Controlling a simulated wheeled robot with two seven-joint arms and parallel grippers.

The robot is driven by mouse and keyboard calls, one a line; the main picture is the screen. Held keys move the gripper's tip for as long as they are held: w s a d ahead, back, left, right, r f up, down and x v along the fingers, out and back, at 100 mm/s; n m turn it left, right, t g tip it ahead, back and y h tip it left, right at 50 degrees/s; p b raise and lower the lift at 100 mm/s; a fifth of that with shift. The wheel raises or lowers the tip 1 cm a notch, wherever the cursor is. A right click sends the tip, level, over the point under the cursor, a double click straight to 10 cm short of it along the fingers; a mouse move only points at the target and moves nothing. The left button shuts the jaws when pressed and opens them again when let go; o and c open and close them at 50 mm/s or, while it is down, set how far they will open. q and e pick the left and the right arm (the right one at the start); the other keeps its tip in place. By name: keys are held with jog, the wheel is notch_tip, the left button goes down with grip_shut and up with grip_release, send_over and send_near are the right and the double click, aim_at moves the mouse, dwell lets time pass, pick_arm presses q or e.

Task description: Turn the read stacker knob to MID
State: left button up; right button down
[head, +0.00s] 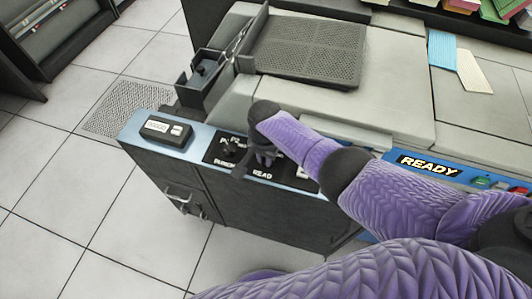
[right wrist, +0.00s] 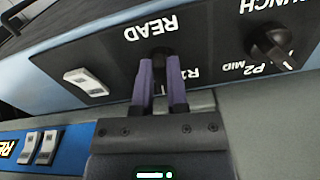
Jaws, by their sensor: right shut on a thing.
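The read stacker knob (right wrist: 161,53) is a small dark knob below the READ label (right wrist: 150,28) on a black panel in the right wrist view. My right gripper (right wrist: 163,82) has its two purple fingers shut on the knob, one on each side. Its pointer direction is hidden by the fingers. In the head view my right gripper (head: 262,160) reaches down to the panel and covers the knob and most of its labels. An R1 label shows partly beside the fingers. My left gripper is not in view.
The dark punch knob (right wrist: 271,44) stands beside P2 and MID labels; it also shows in the head view (head: 230,147). A white rocker switch (right wrist: 87,81) is on the panel's other side. A READY sign (head: 429,166) is on the blue strip at right.

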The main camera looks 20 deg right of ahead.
jog(key=m, duration=0.3)
jog(key=shift+w+a+m+p, duration=0.1)
jog(key=shift+w+m+p, duration=0.05)
jog(key=shift+m+p, duration=0.15)
jog(key=shift+w+m, duration=0.2)
jog(key=shift+m, duration=1.5)
jog(key=shift+r, duration=0.1)
jog(key=c, duration=0.6)
grip_release()
jog(key=shift+c, duration=0.2)
notch_tip(320, 180, up, 10)
jog(key=p, duration=0.8)
